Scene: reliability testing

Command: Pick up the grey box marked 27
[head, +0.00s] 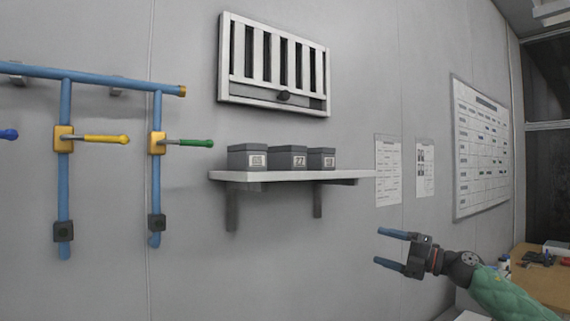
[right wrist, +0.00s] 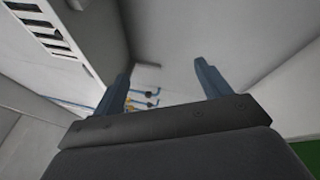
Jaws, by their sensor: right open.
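Three dark grey boxes stand in a row on a white wall shelf (head: 345,175) in the head view. The middle grey box (head: 287,158) has a label that reads 27. The left box (head: 248,157) and the right box (head: 321,158) carry labels too small to read surely. My right gripper (head: 384,249) is open and empty, below and to the right of the shelf, well apart from the boxes. Its two blue fingers (right wrist: 163,78) also show in the right wrist view with nothing between them. My left gripper is not in view.
Blue pipes (head: 66,150) with a yellow-handled valve (head: 105,139) and a green-handled valve (head: 195,143) are on the wall at left. A slatted vent (head: 273,65) hangs above the shelf. A wooden table (head: 540,275) with small items stands at lower right.

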